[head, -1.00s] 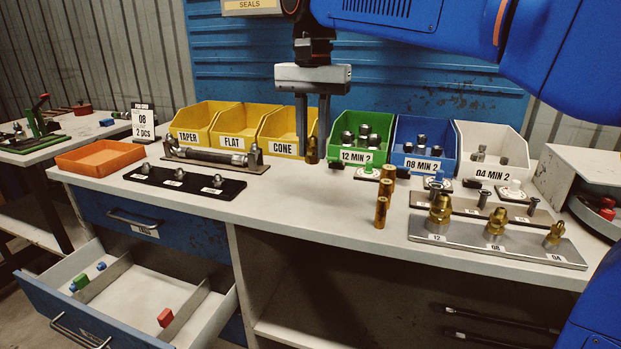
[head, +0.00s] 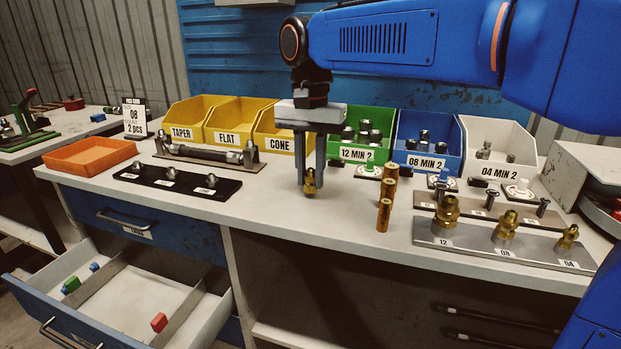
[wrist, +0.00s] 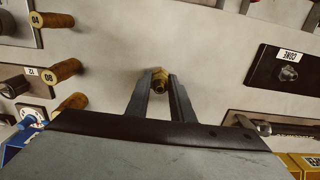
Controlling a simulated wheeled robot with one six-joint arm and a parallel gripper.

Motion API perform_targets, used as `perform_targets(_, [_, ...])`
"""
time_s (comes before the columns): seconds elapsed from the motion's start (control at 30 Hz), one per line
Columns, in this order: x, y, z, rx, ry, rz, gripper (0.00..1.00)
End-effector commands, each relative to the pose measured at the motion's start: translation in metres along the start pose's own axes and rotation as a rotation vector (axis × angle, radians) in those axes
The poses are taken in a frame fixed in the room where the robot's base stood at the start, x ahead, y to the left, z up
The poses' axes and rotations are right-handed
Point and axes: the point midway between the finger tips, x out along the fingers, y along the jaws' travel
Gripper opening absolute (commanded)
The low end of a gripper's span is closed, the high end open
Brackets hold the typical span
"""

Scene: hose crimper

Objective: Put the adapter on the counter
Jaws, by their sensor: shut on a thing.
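The brass adapter (head: 310,184) is held between the fingertips of my gripper (head: 310,172), which is shut on it. It hangs upright over the front middle of the counter (head: 270,208). Its lower end is very close to the counter top; I cannot tell whether it touches. In the wrist view the adapter (wrist: 159,80) sits between the two dark fingers (wrist: 158,88), with pale counter around it.
Several brass cylinders (head: 384,213) stand to the right of my gripper. A metal plate with brass fittings (head: 480,242) lies farther right. A black strip with studs (head: 176,180) is to the left. Labelled bins (head: 272,128) line the back. A drawer (head: 120,300) hangs open below left.

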Motion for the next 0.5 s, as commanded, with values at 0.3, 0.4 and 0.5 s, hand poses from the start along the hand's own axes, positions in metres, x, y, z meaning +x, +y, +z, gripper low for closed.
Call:
perform_targets(0.3, [0.0132, 0.0, 0.0, 0.0, 0.0, 0.0, 0.0])
perform_targets(0.4, [0.0141, 0.0, 0.0, 0.0, 0.0, 0.0, 0.0])
perform_targets(0.5, [0.0164, 0.0, 0.0, 0.0, 0.0, 0.0, 0.23])
